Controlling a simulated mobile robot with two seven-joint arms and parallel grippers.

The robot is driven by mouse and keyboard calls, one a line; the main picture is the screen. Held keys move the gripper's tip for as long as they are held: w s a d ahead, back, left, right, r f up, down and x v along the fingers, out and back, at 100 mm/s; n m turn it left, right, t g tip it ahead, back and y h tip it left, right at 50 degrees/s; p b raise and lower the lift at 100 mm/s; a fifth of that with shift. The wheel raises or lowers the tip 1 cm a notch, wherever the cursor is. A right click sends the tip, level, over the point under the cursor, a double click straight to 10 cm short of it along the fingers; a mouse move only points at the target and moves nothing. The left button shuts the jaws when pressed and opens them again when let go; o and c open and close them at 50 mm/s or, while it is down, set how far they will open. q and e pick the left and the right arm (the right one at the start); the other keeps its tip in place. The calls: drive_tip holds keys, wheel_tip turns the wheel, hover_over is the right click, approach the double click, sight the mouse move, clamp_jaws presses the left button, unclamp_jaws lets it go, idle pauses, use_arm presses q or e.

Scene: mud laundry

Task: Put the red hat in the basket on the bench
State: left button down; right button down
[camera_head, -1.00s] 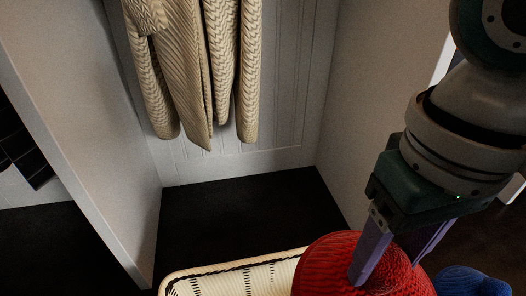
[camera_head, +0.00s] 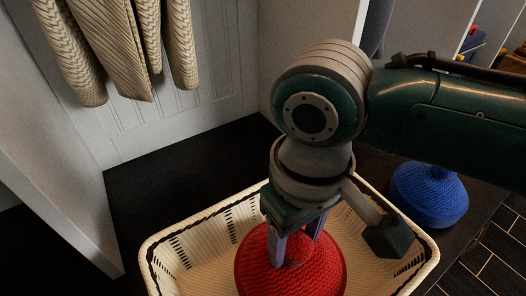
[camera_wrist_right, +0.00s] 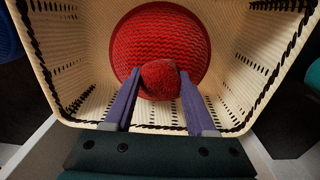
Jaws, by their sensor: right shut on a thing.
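The red knitted hat (camera_head: 290,275) is in my right gripper (camera_head: 297,247), whose fingers are shut on the pompom at its top. The hat is inside the outline of the cream basket (camera_head: 185,268) on the dark bench. In the right wrist view the hat (camera_wrist_right: 160,40) is seen from above, with the pompom between the two purple fingers (camera_wrist_right: 160,78) and the basket wall (camera_wrist_right: 75,70) around it. I cannot tell whether the hat touches the basket floor. My left gripper is not in view.
A blue knitted hat (camera_head: 428,192) lies on the dark bench (camera_head: 180,180) just right of the basket. Beige knitted garments (camera_head: 120,45) hang at the back left. A white partition (camera_head: 50,190) stands at the left. The bench behind the basket is clear.

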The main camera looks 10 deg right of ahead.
sight(308, 268)
wheel_tip(308, 268, down, 4)
drive_tip(key=shift+f+b, duration=0.25)
drive_tip(key=shift+b, duration=0.85)
drive_tip(key=shift+r, duration=0.1)
